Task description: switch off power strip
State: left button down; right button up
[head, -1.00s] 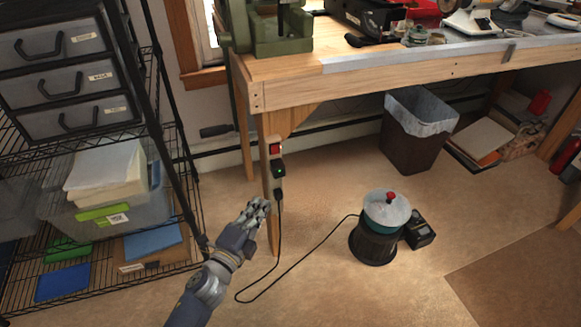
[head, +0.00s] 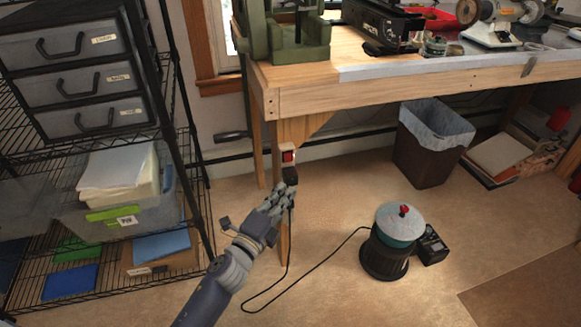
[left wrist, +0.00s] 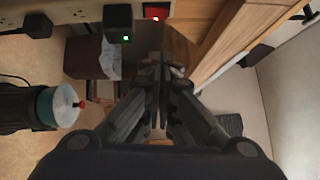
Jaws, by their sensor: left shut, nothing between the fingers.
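The power strip (left wrist: 80,10) is fixed along the workbench's front leg. Its red switch (head: 288,156) is at the upper end and also shows, lit, at the top of the left wrist view (left wrist: 156,11). A black plug block (head: 290,175) sits just below the switch; the left wrist view shows its green light (left wrist: 126,38). My left gripper (head: 284,193) is shut and empty, with its fingers just below the plug block and hiding the lower strip. Whether it touches the strip cannot be told. My right gripper is out of view.
A wire shelf (head: 185,160) with drawers and bins stands at left. The workbench (head: 320,95) overhangs the strip. A black cable (head: 310,272) runs over the floor to a round canister (head: 390,250). A waste bin (head: 430,150) stands behind. The floor between is clear.

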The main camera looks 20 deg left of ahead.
aim_at(290, 176)
pick_arm(q)
jog(key=x, duration=0.2)
jog(key=a+x, duration=0.1)
jog(key=x, duration=0.5)
jog(key=shift+w+a, duration=0.15)
jog(key=shift+a, duration=0.1)
jog(key=shift+w+a+r, duration=0.1)
jog(key=shift+w+a, duration=0.3)
jog(key=shift+w, duration=0.15)
jog(key=shift+w+a, duration=0.1)
jog(key=shift+w, duration=0.05)
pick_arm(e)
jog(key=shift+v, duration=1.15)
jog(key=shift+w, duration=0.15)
pick_arm(q)
jog(key=shift+w+r, duration=0.1)
jog(key=shift+r, duration=0.05)
jog(key=shift+w+a+r, duration=0.15)
jog(key=shift+a+r, duration=0.05)
jog(key=shift+f, duration=0.1)
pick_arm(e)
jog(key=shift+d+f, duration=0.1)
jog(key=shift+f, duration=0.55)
